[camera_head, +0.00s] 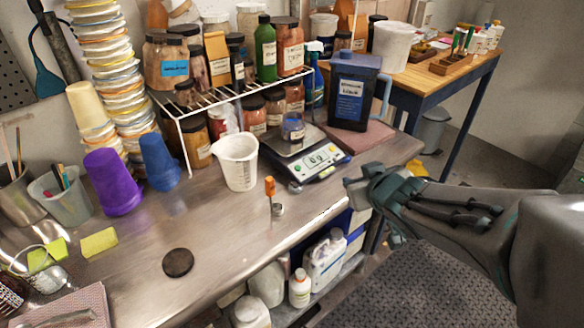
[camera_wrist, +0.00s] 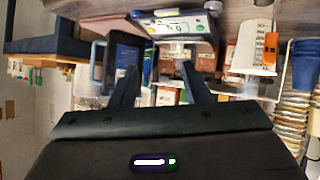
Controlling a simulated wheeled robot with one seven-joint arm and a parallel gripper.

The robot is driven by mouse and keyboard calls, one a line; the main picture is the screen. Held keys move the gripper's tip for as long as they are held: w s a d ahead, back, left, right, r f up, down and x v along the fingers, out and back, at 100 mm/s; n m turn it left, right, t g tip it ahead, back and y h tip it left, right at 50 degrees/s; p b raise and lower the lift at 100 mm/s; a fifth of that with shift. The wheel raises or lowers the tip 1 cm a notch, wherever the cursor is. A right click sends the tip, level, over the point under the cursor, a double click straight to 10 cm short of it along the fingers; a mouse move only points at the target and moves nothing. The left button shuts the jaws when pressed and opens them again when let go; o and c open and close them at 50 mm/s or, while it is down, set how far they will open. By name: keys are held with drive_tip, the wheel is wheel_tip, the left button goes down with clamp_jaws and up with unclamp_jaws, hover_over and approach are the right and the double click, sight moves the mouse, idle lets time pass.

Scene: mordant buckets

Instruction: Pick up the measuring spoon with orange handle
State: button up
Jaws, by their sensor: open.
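The measuring spoon with orange handle (camera_head: 270,187) stands on the steel bench, in front of the white measuring jug. Its handle points up and its small metal bowl is at the bench surface. In the wrist view, which is upside down, the orange handle (camera_wrist: 270,45) shows at the upper right in front of the jug. My gripper (camera_head: 368,192) is beyond the bench's right front edge, to the right of the spoon and apart from it. The wrist view shows its two fingers (camera_wrist: 159,82) spread with nothing held between them.
The white jug (camera_head: 237,162) stands close behind the spoon. A digital scale (camera_head: 312,168) bearing a small blue-labelled jar is behind and right. A dark round lid (camera_head: 178,262) lies to the front left. Bare bench lies left and in front of the spoon.

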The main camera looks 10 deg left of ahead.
drive_tip(key=a+f+n+y+b, duration=0.1)
drive_tip(key=a+f+n+y, duration=0.2)
drive_tip(key=a, duration=0.4)
drive_tip(key=n+g+y, duration=0.1)
drive_tip(key=g+y, duration=0.2)
drive_tip(key=y, duration=0.1)
approach(272, 190)
drive_tip(key=shift+n, duration=0.3)
drive_tip(key=p+x, duration=0.1)
drive_tip(key=x, duration=0.2)
drive_tip(key=p+x, duration=0.1)
drive_tip(key=x, duration=0.3)
drive_tip(key=shift+w+a+r, duration=0.1)
drive_tip(key=shift+w+a, duration=0.1)
drive_tip(key=shift+w, duration=0.2)
drive_tip(key=shift+f+x, duration=0.25)
drive_tip(key=shift+x, duration=2.35)
drive_tip(key=shift+s, duration=0.2)
clamp_jaws()
